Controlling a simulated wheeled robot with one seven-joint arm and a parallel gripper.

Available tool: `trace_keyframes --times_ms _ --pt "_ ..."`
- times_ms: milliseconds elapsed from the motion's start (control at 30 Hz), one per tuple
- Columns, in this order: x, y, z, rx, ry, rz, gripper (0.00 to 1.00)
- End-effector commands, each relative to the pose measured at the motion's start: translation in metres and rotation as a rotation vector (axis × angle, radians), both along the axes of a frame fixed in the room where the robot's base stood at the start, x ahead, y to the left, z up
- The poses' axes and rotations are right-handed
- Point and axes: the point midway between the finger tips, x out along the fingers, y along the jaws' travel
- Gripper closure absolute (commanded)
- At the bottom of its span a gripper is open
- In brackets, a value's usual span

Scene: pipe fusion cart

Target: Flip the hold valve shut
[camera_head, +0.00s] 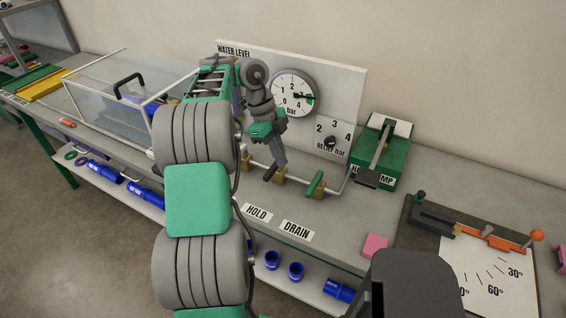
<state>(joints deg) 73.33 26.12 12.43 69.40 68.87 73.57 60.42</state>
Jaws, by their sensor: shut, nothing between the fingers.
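The hold valve (279,181) is a small brass body on the pipe at the back of the bench, behind the HOLD label (258,213). My gripper (272,171) points down at it, shut and empty, its tips at or just in front of the valve. I cannot tell whether they touch. The hold valve's handle is hidden behind my gripper, so its position does not show. To its right, the drain valve (316,184) has a green handle, behind the DRAIN label (297,230).
A gauge panel (350,105) with a pressure dial (294,94) stands close behind my gripper. A green hand pump (383,150) is to the right. A clear tank (105,105) is at left. A pink block (375,246) lies near the front edge.

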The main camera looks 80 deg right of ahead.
Motion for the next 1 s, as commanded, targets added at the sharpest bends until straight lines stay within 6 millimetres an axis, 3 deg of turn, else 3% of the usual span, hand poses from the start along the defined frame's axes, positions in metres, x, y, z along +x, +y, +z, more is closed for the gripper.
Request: trace_keyframes --times_ms 33,200,767,867,967,1000 --pt "0.004 -0.002 0.021 -0.001 0.000 0.000 1.00" --pt "0.012 -0.004 0.043 0.000 0.000 -0.002 1.00" --pt "0.020 -0.004 0.047 0.000 -0.002 0.028 1.00" --pt "0.053 0.004 0.061 0.007 -0.009 0.229 1.00" --pt "0.117 0.030 0.084 0.024 -0.020 0.646 1.00" --pt "0.147 0.047 0.093 0.032 -0.023 0.851 1.00"
